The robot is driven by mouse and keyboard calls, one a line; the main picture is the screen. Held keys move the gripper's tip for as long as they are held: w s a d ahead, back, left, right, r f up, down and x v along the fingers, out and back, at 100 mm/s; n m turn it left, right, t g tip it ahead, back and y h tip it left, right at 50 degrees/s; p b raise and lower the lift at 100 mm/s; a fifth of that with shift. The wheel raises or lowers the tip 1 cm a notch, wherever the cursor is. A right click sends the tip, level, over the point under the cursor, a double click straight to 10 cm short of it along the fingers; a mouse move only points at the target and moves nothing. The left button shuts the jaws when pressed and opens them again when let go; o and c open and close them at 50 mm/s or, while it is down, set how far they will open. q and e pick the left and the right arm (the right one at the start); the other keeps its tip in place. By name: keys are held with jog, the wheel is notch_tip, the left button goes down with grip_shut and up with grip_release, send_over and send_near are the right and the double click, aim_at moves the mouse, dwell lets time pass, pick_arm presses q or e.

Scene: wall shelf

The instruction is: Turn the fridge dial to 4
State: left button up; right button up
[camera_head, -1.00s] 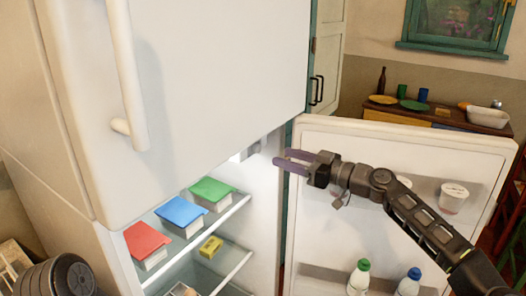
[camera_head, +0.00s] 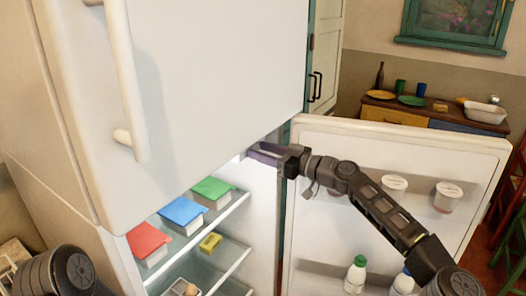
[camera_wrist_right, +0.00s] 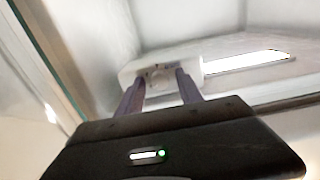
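The fridge dial (camera_wrist_right: 160,84) is a round white knob on a white housing under the fridge compartment's ceiling. It shows in the right wrist view between my fingertips; its numbers are too small to read. My right gripper (camera_head: 262,152) is open, with its purple fingers reaching into the top of the open fridge. In the wrist view the right gripper (camera_wrist_right: 160,88) has one finger on each side of the dial; I cannot tell whether they touch it. In the head view the dial is hidden. My left gripper is not in view.
The upper fridge door (camera_head: 215,60) is shut above my right gripper. The lower fridge door (camera_head: 400,145) stands open on the right, with cups and bottles on its shelves. Red (camera_head: 148,240), blue (camera_head: 182,212) and green (camera_head: 212,188) lidded boxes stand on the upper shelf. A lit lamp (camera_wrist_right: 245,60) adjoins the dial housing.

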grip_shut()
dwell(0.3)
jog(key=m+b, duration=0.4)
jog(key=shift+b, duration=0.35)
jog(key=shift+o, duration=0.8)
grip_release()
jog(key=shift+s, duration=0.1)
